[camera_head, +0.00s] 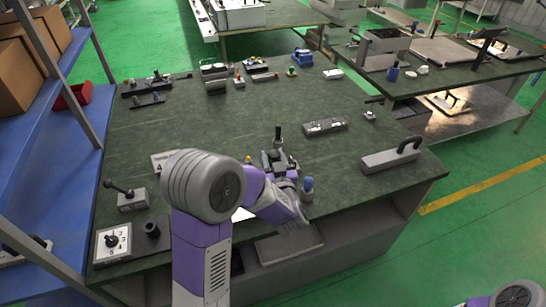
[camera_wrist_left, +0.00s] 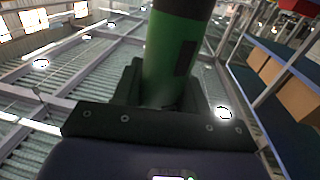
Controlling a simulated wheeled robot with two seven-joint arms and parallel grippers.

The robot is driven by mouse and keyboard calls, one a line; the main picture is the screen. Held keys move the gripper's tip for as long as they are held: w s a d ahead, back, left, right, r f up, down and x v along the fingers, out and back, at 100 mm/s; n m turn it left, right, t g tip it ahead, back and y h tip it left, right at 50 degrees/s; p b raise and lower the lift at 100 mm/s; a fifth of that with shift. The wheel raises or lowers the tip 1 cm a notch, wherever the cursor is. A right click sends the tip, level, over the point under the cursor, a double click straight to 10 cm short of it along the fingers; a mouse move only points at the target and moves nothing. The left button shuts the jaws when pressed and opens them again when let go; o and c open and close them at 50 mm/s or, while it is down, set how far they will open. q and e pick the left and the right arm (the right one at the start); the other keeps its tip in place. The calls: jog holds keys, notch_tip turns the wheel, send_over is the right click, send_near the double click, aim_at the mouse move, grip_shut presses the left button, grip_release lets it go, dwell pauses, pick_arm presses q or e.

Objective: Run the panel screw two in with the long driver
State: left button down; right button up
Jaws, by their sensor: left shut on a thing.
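My left gripper (camera_head: 276,160) is over the front middle of the dark green workbench, partly hidden by my own arm in the head view. In the left wrist view its jaws (camera_wrist_left: 165,95) are shut on a thick green handle with a black end, which looks like the driver (camera_wrist_left: 168,58). A dark upright piece of it (camera_head: 278,135) shows above the jaws in the head view. The driver's tip is not visible. I cannot make out panel screw two or which part is its panel. My right gripper is out of view.
A grey block with a black handle (camera_head: 392,158) is at the bench's right. A long grey fixture (camera_head: 325,126) lies behind the gripper. A knob box (camera_head: 113,241) and a lever box (camera_head: 130,199) stand at left. Small tools line the back; the bench's centre left is clear.

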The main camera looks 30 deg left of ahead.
pick_arm(q)
jog(key=shift+f+b, duration=2.45)
jog(key=shift+f, duration=0.15)
jog(key=shift+d+f+b, duration=0.1)
jog(key=shift+f+b, duration=0.7)
jog(key=shift+b, duration=0.15)
dwell(0.4)
jog(key=shift+r, duration=0.1)
jog(key=shift+r+p, duration=2.05)
jog(key=shift+r, duration=0.5)
jog(key=shift+f, duration=0.1)
